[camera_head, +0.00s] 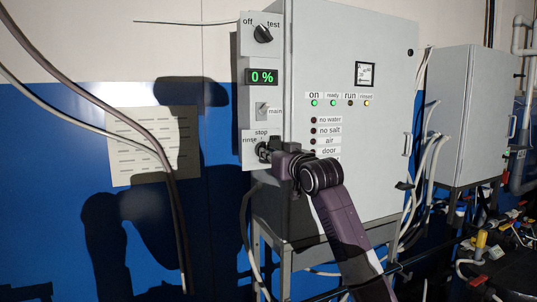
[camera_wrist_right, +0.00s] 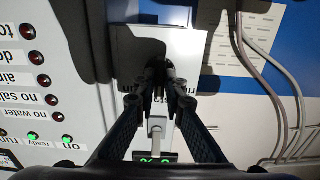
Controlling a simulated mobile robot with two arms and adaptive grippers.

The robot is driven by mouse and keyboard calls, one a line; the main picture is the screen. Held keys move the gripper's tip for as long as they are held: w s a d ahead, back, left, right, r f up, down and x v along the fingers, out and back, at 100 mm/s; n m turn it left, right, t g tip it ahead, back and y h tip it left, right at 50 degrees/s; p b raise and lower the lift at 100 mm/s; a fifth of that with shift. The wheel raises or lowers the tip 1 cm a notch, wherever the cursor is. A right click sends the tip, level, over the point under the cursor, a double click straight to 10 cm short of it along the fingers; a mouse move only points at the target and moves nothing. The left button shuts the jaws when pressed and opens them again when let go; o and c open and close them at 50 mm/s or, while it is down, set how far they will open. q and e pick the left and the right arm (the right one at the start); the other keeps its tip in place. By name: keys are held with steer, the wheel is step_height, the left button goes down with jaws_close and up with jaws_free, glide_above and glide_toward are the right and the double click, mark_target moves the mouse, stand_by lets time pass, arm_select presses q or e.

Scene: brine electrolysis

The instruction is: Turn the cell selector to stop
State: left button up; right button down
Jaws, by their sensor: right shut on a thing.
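The cell selector (camera_head: 261,150) is a dark knob low on the narrow side panel of the grey cabinet, by the labels "stop" and "rinse". My right gripper (camera_head: 270,152) reaches it from the right, and the wrist covers part of the knob and its label. In the right wrist view, which is upside down, the two fingertips of the right gripper (camera_wrist_right: 155,82) are shut on the dark selector (camera_wrist_right: 153,53). Shadow and the fingers hide which way its pointer faces. My left gripper is not in view.
Above the selector are the main switch (camera_head: 263,110), a display (camera_head: 262,77) reading 0 % and an off/test knob (camera_head: 263,34). On the cabinet door (camera_head: 350,190), the on and ready lamps are green and another is yellow. Cables (camera_head: 150,130) hang at left.

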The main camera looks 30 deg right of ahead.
steer(key=shift+f, duration=0.1)
steer(key=c, duration=2)
jaws_free()
steer(key=s, duration=1.2)
steer(key=shift+a, duration=0.3)
